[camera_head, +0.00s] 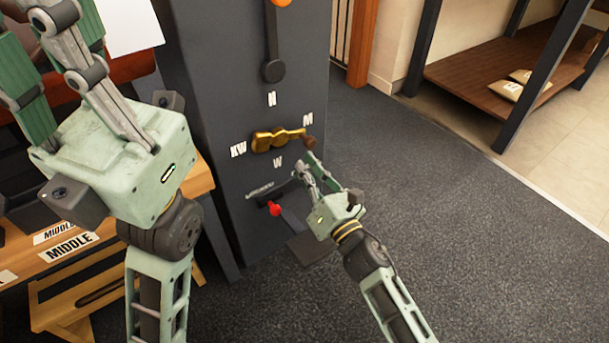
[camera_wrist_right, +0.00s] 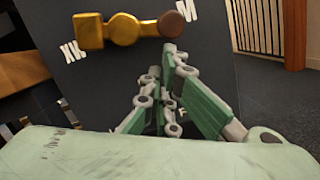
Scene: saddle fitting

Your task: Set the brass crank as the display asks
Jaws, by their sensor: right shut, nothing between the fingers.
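The brass crank (camera_head: 277,138) is mounted on the front of a dark panel (camera_head: 215,110). Its arm lies roughly level, with the brown knob (camera_head: 310,142) at its right end. White letter labels surround it: KW at left, W below, M at upper right and one above. The crank also shows in the right wrist view (camera_wrist_right: 125,29), its knob at the right. My right gripper (camera_head: 307,166) is shut and empty, just below the knob; contact cannot be made out. My left gripper (camera_head: 62,45) is at the upper left, away from the crank. The display's text is not readable here.
A red-knobbed lever (camera_head: 275,209) sits low on the panel, left of my right gripper. A dark lever with an orange end (camera_head: 273,70) is above the crank. A wooden table (camera_head: 95,235) with MIDDLE labels stands at left. Open carpet lies at right.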

